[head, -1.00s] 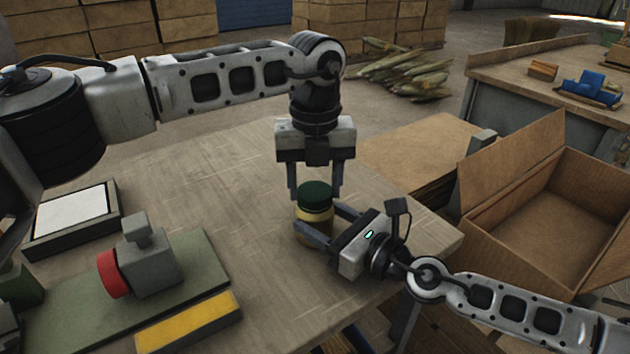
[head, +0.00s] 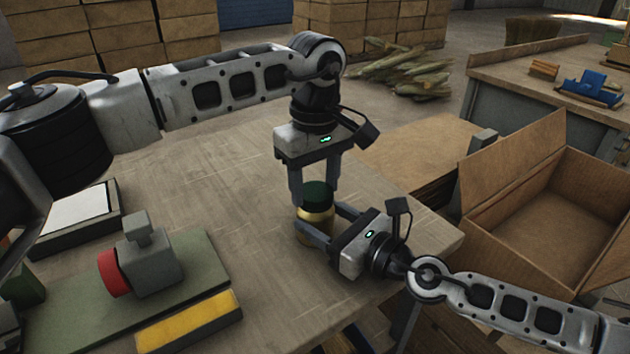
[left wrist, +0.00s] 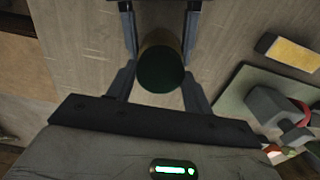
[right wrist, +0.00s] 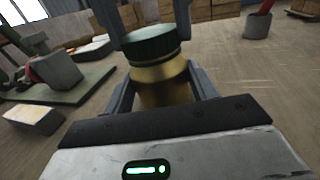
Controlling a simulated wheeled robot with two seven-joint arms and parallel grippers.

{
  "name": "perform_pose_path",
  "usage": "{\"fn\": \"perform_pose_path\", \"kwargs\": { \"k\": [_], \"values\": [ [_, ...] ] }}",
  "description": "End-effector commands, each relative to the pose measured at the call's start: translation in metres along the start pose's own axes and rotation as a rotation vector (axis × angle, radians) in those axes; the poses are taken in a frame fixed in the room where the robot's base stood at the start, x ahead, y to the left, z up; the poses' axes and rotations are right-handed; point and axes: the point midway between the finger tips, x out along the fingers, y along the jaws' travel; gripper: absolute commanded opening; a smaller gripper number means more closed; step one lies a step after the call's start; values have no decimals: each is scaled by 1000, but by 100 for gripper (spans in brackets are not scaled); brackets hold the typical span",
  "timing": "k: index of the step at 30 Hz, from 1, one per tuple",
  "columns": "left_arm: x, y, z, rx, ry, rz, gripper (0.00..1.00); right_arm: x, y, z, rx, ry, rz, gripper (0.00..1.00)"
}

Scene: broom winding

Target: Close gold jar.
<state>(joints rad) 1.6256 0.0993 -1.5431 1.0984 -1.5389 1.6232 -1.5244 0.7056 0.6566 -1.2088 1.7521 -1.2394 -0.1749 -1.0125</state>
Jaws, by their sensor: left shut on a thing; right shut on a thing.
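The gold jar (head: 316,216) stands upright near the right front part of the workbench, with a dark green lid (head: 316,193) on its top. In the right wrist view the jar's gold body (right wrist: 162,84) is between the fingers and the green lid (right wrist: 150,43) sits over its neck, looking slightly tilted. My left gripper (head: 315,199) points down from above and is shut on the lid, which also shows from above in the left wrist view (left wrist: 160,68). My right gripper (head: 318,224) comes in from the right, low down, and is shut on the jar's body.
A green board (head: 190,283) with a grey block and red disc lies on the left, beside a yellow-topped block (head: 190,321) and a white-topped tray (head: 72,217). An open cardboard box (head: 545,215) stands at the right. The bench (head: 225,185) is clear behind and left of the jar.

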Motion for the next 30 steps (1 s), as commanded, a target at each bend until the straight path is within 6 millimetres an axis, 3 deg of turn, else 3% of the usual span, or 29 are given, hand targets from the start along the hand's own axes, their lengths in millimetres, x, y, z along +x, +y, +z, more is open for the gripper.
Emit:
{"fn": "perform_pose_path", "kwargs": {
  "k": [6, 10, 14, 15, 18, 26, 30],
  "values": [
    [0, 0, 0, 551, -1, 1, 30, 0, 0, 0, 0, 0, -1, 0],
    [0, 1, 0, 788, -1, 1, 30, 0, 0, 0, 0, 0, -1, 0],
    [0, 1, 0, 786, -1, 1, 30, 0, 0, 0, 0, 0, -1, 0],
    [0, 1, 0, 786, -1, 1, 54, 0, 0, 0, 0, 1, -1, 0],
    [0, 1, 0, 785, -1, 1, 76, 0, 0, 0, 0, 1, -1, 0],
    [0, 1, 0, 784, -1, 1, 76, 0, 0, 0, 0, 0, -1, 0],
    [-11, 1, 0, 783, 1, 2, 76, 0, 0, 0, 0, 0, -1, 0]
  ]
}}
